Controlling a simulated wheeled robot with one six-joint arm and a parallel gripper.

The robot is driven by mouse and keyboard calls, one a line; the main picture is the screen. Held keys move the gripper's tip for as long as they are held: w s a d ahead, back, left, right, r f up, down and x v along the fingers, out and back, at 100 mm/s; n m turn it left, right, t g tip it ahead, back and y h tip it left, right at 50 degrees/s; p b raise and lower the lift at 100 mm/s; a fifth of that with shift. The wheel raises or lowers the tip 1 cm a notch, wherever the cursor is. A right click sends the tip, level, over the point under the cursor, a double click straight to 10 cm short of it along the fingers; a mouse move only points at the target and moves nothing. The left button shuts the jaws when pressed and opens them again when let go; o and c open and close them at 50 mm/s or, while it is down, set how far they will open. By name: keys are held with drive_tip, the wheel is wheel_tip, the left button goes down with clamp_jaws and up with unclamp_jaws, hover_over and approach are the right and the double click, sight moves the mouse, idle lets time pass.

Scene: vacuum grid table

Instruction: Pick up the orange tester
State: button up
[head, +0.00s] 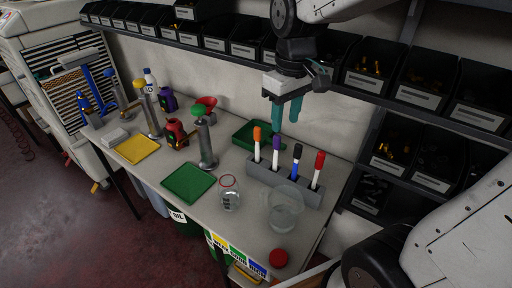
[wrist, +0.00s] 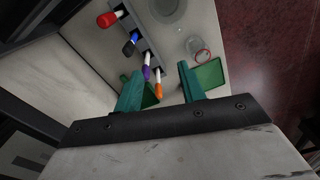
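The orange tester, a white marker-like stick with an orange cap (head: 257,134), stands upright at the left end of a grey rack (head: 262,173). In the wrist view the orange tester (wrist: 158,89) shows between the fingers, nearer the left one. My gripper (head: 286,124) is open with teal fingers pointing down, above and behind the rack in the head view. In the wrist view my gripper (wrist: 160,72) holds nothing.
A metal cylinder (head: 207,150) and green mat (head: 188,183) are left. Shelf bins (head: 372,62) line the wall close to my arm.

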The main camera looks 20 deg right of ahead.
sight(257, 141)
drive_tip(key=w+f+n, duration=0.1)
drive_tip(key=w+f, duration=0.2)
drive_tip(key=w, duration=0.1)
drive_tip(key=w+a+f+n, duration=0.1)
drive_tip(key=w+f, duration=0.2)
drive_tip(key=w, duration=0.2)
drive_tip(key=w+f, duration=0.3)
drive_tip(key=w, duration=0.1)
drive_tip(key=shift+w+a+f+n, duration=0.2)
drive_tip(key=shift+f+n, duration=0.1)
drive_tip(key=shift+n, duration=0.1)
wheel_tip(257, 141, down, 8)
drive_tip(key=shift+s+r, duration=0.15)
clamp_jaws()
